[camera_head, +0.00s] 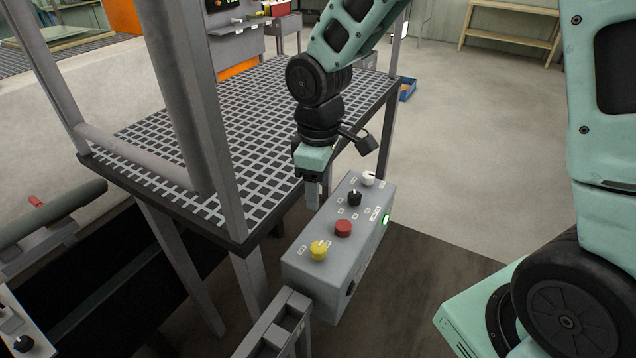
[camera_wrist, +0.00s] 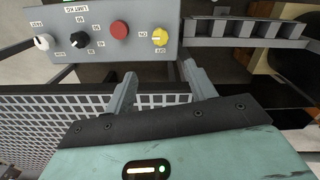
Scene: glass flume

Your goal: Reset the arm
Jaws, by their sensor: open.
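My arm is teal and black and reaches down from the top of the head view. My gripper (camera_head: 313,200) points down just left of a grey control box (camera_head: 330,285). In the wrist view my gripper (camera_wrist: 158,78) shows two grey fingers spread apart with nothing between them. The box carries a white knob (camera_head: 368,178), a black knob (camera_head: 354,198), a red button (camera_head: 343,228) and a yellow knob (camera_head: 319,250). In the wrist view the box (camera_wrist: 100,50) lies beyond the fingertips, which look apart from its knobs.
A grated platform (camera_head: 190,130) with grey posts (camera_head: 190,90) stands left of the box. A grey slotted rail (camera_head: 275,325) runs below it. Open concrete floor (camera_head: 460,140) lies to the right. A blue bin (camera_head: 408,89) and a wooden bench (camera_head: 510,38) are farther back.

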